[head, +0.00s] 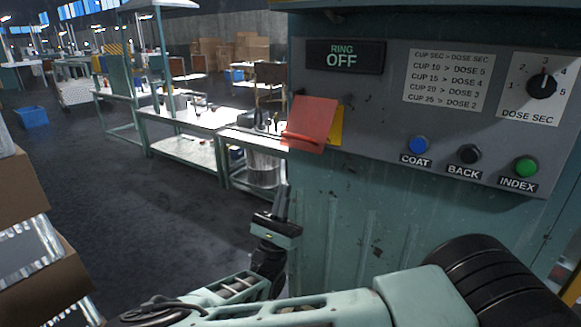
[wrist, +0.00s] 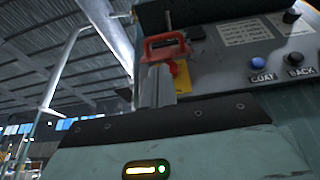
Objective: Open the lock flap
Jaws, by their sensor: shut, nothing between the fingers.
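The red lock flap (head: 311,120) is at the left end of the control panel, with a darker red bar along its lower edge. A yellow plate (head: 337,126) shows partly behind it, and the flap hides the rest. In the wrist view the flap (wrist: 166,41) is seen from below, just beyond the fingertips. My gripper (head: 281,192) is shut and empty. It points up, below and slightly left of the flap, with a visible gap in the head view. In the wrist view the fingers (wrist: 157,84) overlap the flap's lower edge, so contact cannot be judged there.
The panel (head: 385,122) carries a blue COAT button (head: 420,145), a black BACK button (head: 469,154), a green INDEX button (head: 526,168) and a dose knob (head: 542,84). A RING OFF display (head: 344,57) is above the flap. Cardboard boxes (head: 30,200) stand at far left.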

